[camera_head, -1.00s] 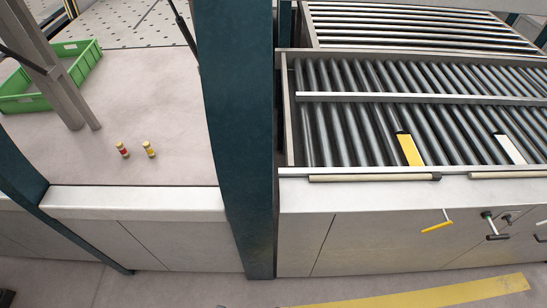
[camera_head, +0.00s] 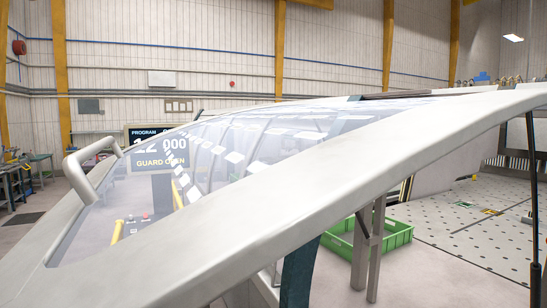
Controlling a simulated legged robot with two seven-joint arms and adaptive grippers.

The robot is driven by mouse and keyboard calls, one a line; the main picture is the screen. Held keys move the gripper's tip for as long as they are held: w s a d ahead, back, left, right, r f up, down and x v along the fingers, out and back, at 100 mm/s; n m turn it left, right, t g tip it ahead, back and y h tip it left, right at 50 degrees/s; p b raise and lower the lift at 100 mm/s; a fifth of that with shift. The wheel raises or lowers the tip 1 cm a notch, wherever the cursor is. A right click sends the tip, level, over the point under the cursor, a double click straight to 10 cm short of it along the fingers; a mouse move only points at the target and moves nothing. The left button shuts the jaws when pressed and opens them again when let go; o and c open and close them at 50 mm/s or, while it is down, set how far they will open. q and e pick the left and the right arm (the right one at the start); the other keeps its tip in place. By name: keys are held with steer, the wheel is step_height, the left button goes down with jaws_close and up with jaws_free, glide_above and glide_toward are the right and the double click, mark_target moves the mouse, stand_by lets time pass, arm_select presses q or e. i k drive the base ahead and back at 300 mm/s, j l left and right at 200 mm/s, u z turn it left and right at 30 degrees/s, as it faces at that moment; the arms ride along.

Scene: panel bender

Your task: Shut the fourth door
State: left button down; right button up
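A large door with a pale frame (camera_head: 330,205) and a clear window (camera_head: 270,150) slants across the view, very close. It is raised and tilted, its far end higher at the right. A pale bar handle (camera_head: 88,165) stands at its left end. Behind the window a display (camera_head: 158,148) reads "PROGRAM", a partly hidden number and "GUARD OPEN". Whether this is the fourth door I cannot tell. Neither of my grippers is in view.
A green crate (camera_head: 405,236) stands on the surface beyond the door, behind grey posts (camera_head: 367,250). A perforated table (camera_head: 470,225) lies at the right, with a thin dark rod (camera_head: 533,190) in front. A workbench (camera_head: 22,175) stands at the far left.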

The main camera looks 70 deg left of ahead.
mark_target(193, 255)
steer(key=u, duration=2.85)
